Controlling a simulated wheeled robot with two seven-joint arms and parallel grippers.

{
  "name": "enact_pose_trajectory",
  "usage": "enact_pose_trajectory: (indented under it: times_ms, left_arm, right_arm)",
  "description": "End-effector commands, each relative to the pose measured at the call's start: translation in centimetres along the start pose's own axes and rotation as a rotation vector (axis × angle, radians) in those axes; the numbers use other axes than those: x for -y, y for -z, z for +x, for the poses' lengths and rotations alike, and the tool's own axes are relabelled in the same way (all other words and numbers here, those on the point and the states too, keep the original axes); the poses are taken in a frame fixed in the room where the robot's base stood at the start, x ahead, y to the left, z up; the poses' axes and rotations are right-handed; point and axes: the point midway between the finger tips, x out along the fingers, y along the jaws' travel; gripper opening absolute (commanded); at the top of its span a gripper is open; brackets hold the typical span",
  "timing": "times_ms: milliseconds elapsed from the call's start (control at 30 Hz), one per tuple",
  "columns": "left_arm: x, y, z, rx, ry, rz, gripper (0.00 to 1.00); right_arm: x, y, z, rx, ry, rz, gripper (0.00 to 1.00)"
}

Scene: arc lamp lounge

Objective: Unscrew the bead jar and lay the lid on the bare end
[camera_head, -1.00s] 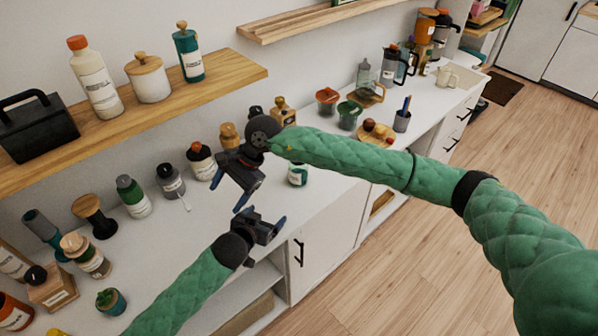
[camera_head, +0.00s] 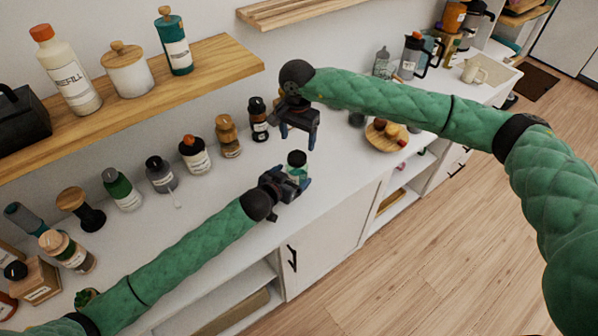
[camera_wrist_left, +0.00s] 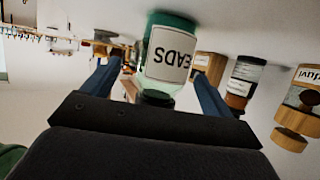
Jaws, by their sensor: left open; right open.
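The bead jar (camera_head: 298,173) stands upright on the white counter (camera_head: 335,185), with a dark lid (camera_head: 297,158) on it. In the left wrist view, which looks upside down, the jar (camera_wrist_left: 170,50) is green glass with a white label ending in "EADS". My left gripper (camera_head: 289,182) is open, with its fingers on either side of the jar; I cannot tell whether they touch it. It hides part of the jar in the head view. My right gripper (camera_head: 297,135) is open and empty, pointing down just above the lid.
A row of bottles and jars stands along the wall, including an orange-topped jar (camera_head: 195,155) and a dark bottle (camera_head: 258,119). A round wooden board (camera_head: 383,138) with small items lies to the right. A wooden shelf (camera_head: 210,60) overhangs the back left. Counter between jar and board is clear.

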Motion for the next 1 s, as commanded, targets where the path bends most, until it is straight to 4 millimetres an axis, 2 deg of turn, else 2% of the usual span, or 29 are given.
enact_pose_trajectory:
  times_ms: [100,300,700,767,1000]
  left_arm:
    - [0.1,0.1,1.8,-0.001,0.001,0.002,0.86]
    - [0.1,0.0,3.7,0.000,0.001,0.002,0.86]
    - [0.1,0.0,4.3,0.000,0.001,0.001,0.86]
    - [0.1,0.0,4.3,0.000,0.001,0.001,0.76]
    - [0.1,0.0,4.3,0.000,0.001,0.001,0.29]
  right_arm:
    - [0.0,0.0,0.0,0.000,0.000,0.000,0.71]
    - [0.0,0.0,0.0,0.001,0.001,0.000,0.71]
    - [0.0,0.0,0.0,0.001,0.001,0.000,0.71]
    - [0.0,0.0,0.0,0.001,0.001,0.000,0.71]
    - [0.0,0.0,0.0,0.001,0.001,0.000,0.71]
